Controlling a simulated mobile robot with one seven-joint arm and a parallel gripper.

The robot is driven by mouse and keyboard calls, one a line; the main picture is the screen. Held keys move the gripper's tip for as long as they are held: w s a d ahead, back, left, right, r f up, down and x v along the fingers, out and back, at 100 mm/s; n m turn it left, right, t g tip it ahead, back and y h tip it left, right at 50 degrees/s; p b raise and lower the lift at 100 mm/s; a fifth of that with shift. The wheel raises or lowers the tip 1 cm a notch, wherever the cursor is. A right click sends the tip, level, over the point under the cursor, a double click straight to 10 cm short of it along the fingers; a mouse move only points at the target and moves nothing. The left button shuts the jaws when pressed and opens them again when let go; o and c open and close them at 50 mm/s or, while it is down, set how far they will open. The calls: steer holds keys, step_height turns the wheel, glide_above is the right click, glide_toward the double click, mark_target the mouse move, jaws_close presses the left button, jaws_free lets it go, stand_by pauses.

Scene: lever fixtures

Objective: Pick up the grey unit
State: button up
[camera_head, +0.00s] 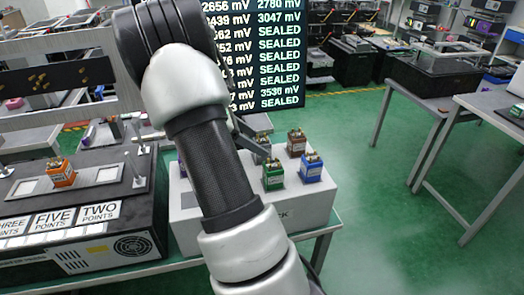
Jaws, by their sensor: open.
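My arm crosses the middle of the view and hides much of the white box. Part of my gripper (254,146) shows at the right edge of the arm, over the box, near the units; it is open. A unit with a pale top (262,137) shows just behind the gripper; its body is mostly hidden, so I cannot tell whether it is the grey unit. No other unit in view is clearly grey. A green unit (273,176), a blue unit (311,168) and a brown unit (296,143) stand upright on the white box (312,208).
An orange unit (61,173) sits on the black tester (140,215) at left, with FIVE and TWO labels on its front. A voltage display (281,50) stands behind the box. Grey tables (470,108) are at right, with clear green floor between.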

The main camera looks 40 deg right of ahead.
steer(key=x, duration=0.3)
steer(key=shift+f, duration=0.2)
steer(key=shift+c, duration=0.4)
steer(key=c, duration=1.2)
steer(key=shift+o, duration=0.2)
steer(key=shift+r, duration=0.15)
